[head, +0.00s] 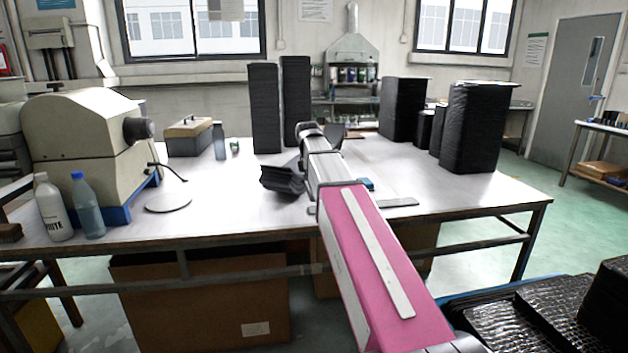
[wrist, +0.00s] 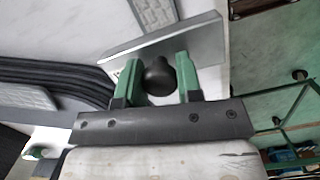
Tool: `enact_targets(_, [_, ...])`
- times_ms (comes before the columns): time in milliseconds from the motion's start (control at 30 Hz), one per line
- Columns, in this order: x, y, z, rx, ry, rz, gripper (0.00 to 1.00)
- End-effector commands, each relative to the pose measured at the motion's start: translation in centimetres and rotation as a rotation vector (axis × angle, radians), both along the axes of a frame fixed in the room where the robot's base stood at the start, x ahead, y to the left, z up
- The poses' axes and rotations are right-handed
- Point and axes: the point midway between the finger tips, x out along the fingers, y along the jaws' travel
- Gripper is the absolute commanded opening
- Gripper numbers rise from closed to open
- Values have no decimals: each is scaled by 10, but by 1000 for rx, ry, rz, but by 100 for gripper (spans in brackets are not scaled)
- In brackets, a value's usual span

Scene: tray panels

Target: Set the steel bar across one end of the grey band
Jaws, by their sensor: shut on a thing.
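My gripper (wrist: 167,76) has its two green fingers shut on a black knob (wrist: 159,78) on the steel bar (wrist: 165,40). The bar is a flat, smooth grey strip lying at a slant across the wrist view, just beyond the fingertips. The grey band (wrist: 154,12) shows as a short textured piece behind the bar, and the bar hides its continuation. I cannot tell whether bar and band touch. In the head view my arm hides the fingers and the held bar. A flat grey strip (head: 398,202) lies on the table right of my arm.
Black curved panels (head: 283,180) sit left of my arm; stacked dark panels (wrist: 50,75) fill the wrist view's left. Tall black stacks (head: 265,108) (head: 472,128) stand further back on the white table (head: 235,210). A beige machine (head: 85,145) and bottles (head: 88,205) are at left.

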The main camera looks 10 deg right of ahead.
Motion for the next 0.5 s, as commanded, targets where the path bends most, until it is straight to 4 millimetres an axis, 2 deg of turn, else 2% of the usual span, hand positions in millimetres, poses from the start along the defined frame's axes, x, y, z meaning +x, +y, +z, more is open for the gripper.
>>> enact_targets(500, [0,0,-40,1,-2,-2,0])
